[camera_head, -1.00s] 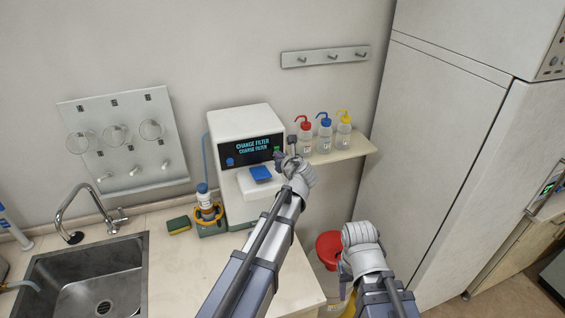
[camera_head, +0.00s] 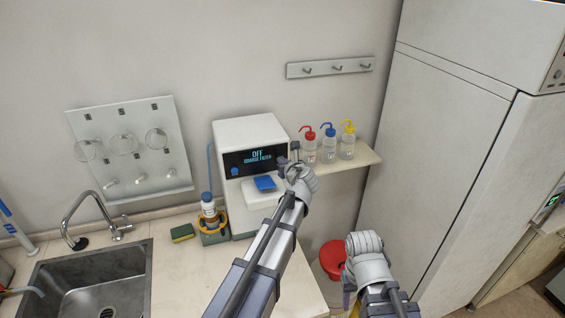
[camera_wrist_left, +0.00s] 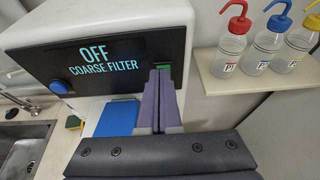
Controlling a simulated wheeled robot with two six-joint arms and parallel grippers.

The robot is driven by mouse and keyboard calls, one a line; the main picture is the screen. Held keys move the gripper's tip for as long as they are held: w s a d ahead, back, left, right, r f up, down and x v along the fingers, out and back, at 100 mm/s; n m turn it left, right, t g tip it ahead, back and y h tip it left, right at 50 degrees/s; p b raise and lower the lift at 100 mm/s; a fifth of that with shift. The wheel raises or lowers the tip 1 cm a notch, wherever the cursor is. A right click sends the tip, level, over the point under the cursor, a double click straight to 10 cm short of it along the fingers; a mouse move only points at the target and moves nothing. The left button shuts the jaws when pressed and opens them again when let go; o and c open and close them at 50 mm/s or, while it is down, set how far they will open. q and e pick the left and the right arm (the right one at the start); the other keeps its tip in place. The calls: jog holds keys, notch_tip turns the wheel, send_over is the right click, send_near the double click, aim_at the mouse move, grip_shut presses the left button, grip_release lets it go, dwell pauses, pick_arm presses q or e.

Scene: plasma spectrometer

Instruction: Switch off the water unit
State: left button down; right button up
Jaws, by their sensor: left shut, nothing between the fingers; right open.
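The water unit (camera_head: 245,130) is a white box on the counter with a black front panel. Its display (camera_wrist_left: 103,58) reads "OFF" and "COARSE FILTER". A blue round button (camera_wrist_left: 60,87) sits at the panel's lower left.
Wash bottles with red, blue and yellow caps (camera_head: 328,148) stand on a shelf (camera_head: 350,162) right of the unit. A sink (camera_head: 95,283) is further left.

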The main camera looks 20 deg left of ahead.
pick_arm(q)
jog(key=shift+r+p, duration=0.6)
jog(key=shift+r, duration=0.15)
jog(key=shift+f, duration=0.1)
jog(key=shift+s+d+f, duration=0.1)
jog(key=shift+s+d, duration=0.05)
jog(key=shift+s, duration=0.2)
jog(key=shift+s+d+f+b, duration=0.15)
jog(key=shift+s+d+b, duration=0.1)
jog(key=shift+s+d, duration=0.25)
jog(key=shift+s+d+f+b, duration=0.15)
jog(key=shift+s+d+b, duration=0.1)
jog(key=shift+s, duration=0.45)
jog(key=s+d+r+p, duration=0.5)
jog(key=s+r+p, duration=0.1)
jog(key=s, duration=0.1)
jog(key=shift+w, duration=0.1)
